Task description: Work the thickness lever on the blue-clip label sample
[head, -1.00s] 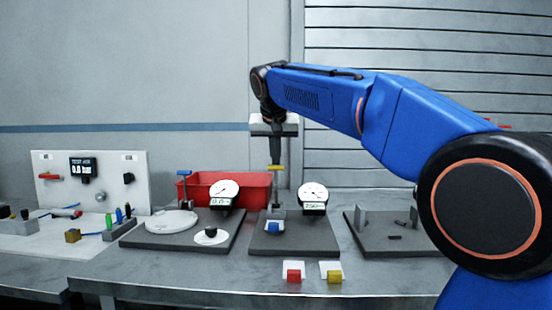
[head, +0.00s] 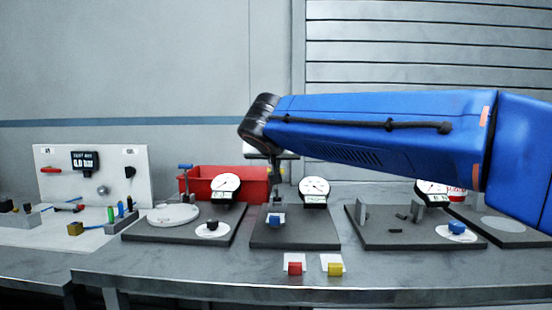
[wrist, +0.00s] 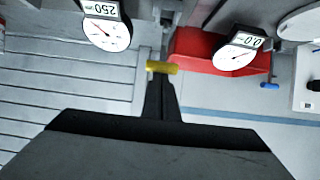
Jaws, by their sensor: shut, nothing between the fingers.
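The thickness gauge stands on the middle dark base (head: 262,239), with a round white dial (head: 315,187) and a small display. The dial also shows in the wrist view (wrist: 107,34), upside down, its display reading about 250. The blue-clip label sample (head: 275,220) sits at the foot of the gauge post. The lever's yellow bar (wrist: 161,67) shows in the wrist view right at my fingertips; in the head view I cannot make it out. My gripper (wrist: 161,76) is shut and empty. Whether it touches the bar I cannot tell. In the head view my forearm and wrist partly cover it.
A red bin (head: 205,182) stands behind the gauges. A scale-like station with a round plate (head: 172,214) and dial (head: 227,185) is left; another base (head: 395,236) is right. Red (head: 295,268) and yellow (head: 334,269) clip samples lie at the front edge.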

